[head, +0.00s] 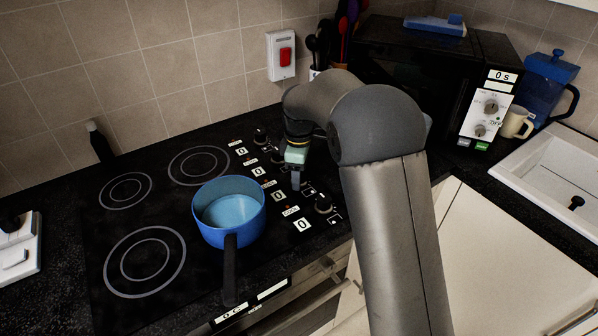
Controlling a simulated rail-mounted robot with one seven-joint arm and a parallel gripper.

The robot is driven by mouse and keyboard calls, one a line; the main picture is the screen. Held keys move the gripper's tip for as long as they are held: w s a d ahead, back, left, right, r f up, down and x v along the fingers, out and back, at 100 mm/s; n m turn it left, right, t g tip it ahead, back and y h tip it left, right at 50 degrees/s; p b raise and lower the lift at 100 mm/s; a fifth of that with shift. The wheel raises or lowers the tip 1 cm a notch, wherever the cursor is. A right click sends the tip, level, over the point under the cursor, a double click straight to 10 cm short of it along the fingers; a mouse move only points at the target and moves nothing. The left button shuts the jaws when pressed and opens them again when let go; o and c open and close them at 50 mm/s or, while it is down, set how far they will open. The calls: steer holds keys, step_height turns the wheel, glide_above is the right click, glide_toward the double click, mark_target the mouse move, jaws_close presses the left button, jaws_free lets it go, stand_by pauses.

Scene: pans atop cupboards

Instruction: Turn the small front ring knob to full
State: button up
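A black hob (100,270) has a column of knobs along its right side. The nearest knob (323,204) is in plain sight, and two farther knobs (260,136) show at the back of the column. My gripper (296,183) points down over the column, just behind the nearest knob, and hides part of the controls there. I cannot tell which knob belongs to the small front ring, whether the gripper touches one, or whether its fingers are open. The displays beside the knobs, such as the front one (302,225), read 0.
A blue saucepan (230,208) stands on the hob left of my gripper, its black handle pointing to the front edge. A microwave (440,90), blue jug (545,85), cream mug (517,122) and white sink (550,165) are at the right. A red wall switch (285,57) is behind.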

steer(key=c, duration=0.9)
